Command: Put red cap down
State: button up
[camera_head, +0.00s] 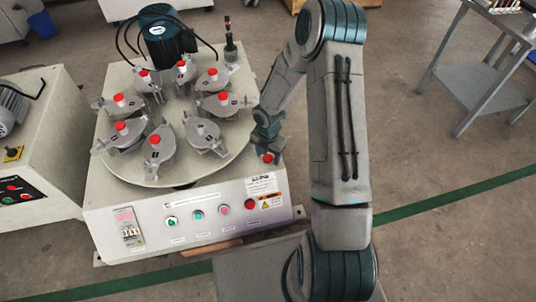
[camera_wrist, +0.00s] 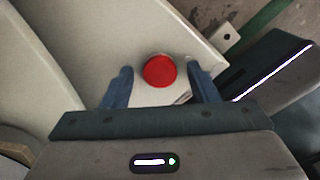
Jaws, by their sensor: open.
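A red cap (camera_head: 268,158) is at the right front corner of the white machine's top (camera_head: 224,174), below my gripper (camera_head: 266,140). In the wrist view the round red cap (camera_wrist: 159,72) lies between the two blue fingers of my gripper (camera_wrist: 159,69). Both fingers stand apart from it, with a gap on each side. The cap appears to rest on the pale machine surface. My gripper is open.
A round plate (camera_head: 185,121) carries several grey clamps with red tops, left of my gripper. A blue motor (camera_head: 160,30) and a dark post (camera_head: 230,45) stand behind it. A metal table (camera_head: 470,75) stands at the right. Open floor lies between.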

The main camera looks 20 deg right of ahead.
notch_tip(320, 180, up, 12)
jog(key=p, duration=0.6)
notch_tip(320, 180, up, 15)
jog(key=m+h, duration=0.2)
jog(key=m, duration=1.1)
send_over(268, 158)
jog(key=s+d, duration=0.2)
jog(key=s, duration=0.6)
jog(key=s+a+r+m+t+y, duration=0.1)
jog(key=s+a+r+m+y, duration=0.1)
jog(key=s+r+m, duration=0.7)
jog(key=s+m, duration=0.3)
jog(key=m, duration=0.1)
jog(key=shift+s+a+m, duration=0.2)
jog(key=shift+m, duration=0.2)
jog(key=shift+r, duration=0.15)
notch_tip(268, 158, up, 32)
jog(key=t+p, duration=0.1)
jog(key=p, duration=2.8)
jog(key=shift+d+r+t, duration=0.15)
jog(key=shift+d+t, duration=0.05)
jog(key=shift+t, duration=0.2)
